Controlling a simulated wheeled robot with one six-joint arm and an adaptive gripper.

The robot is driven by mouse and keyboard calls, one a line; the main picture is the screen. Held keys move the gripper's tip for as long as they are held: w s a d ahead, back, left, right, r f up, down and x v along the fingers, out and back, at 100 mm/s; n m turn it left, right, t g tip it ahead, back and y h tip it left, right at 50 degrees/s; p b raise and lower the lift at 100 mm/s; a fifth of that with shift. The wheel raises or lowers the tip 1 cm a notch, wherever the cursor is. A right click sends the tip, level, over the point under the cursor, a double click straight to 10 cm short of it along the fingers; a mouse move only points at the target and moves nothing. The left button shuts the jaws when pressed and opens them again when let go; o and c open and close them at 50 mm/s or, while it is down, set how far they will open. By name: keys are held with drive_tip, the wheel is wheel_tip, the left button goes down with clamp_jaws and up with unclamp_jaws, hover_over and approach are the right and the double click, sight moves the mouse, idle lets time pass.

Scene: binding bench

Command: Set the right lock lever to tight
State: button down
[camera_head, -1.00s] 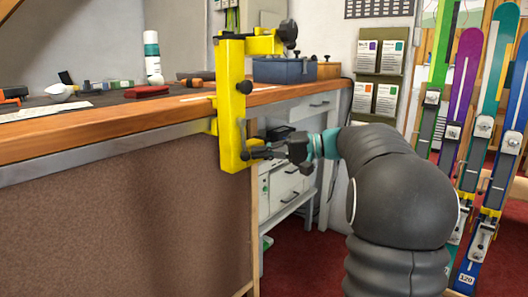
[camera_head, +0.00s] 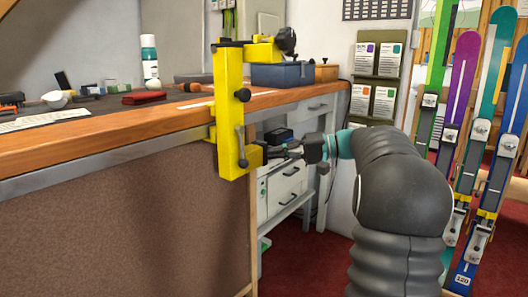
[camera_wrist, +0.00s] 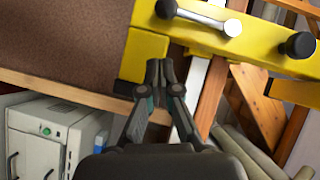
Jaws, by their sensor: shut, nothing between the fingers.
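A yellow clamp (camera_head: 228,110) is fixed to the bench's front edge at its right end. On its face a thin lever (camera_head: 241,147) hangs about upright, below a black knob (camera_head: 243,95). In the wrist view the lever is a silver bar (camera_wrist: 200,15) with a black end and a pale end, lying across the yellow body, with the black knob (camera_wrist: 298,45) to its right. My gripper (camera_head: 268,152) is just right of the clamp's lower end. In the wrist view its fingers (camera_wrist: 163,68) are together and empty, below the lever; I cannot tell whether they touch the clamp.
The wooden bench top (camera_head: 110,140) holds a white bottle (camera_head: 149,62), a red block (camera_head: 144,98) and small tools. A blue box (camera_head: 282,74) stands behind the clamp. A drawer cabinet (camera_head: 285,185) is behind my gripper. Skis (camera_head: 495,140) stand at the right.

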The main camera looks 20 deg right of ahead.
drive_tip(key=v, duration=0.8)
drive_tip(key=shift+s+d, duration=0.15)
drive_tip(key=shift+f, duration=0.1)
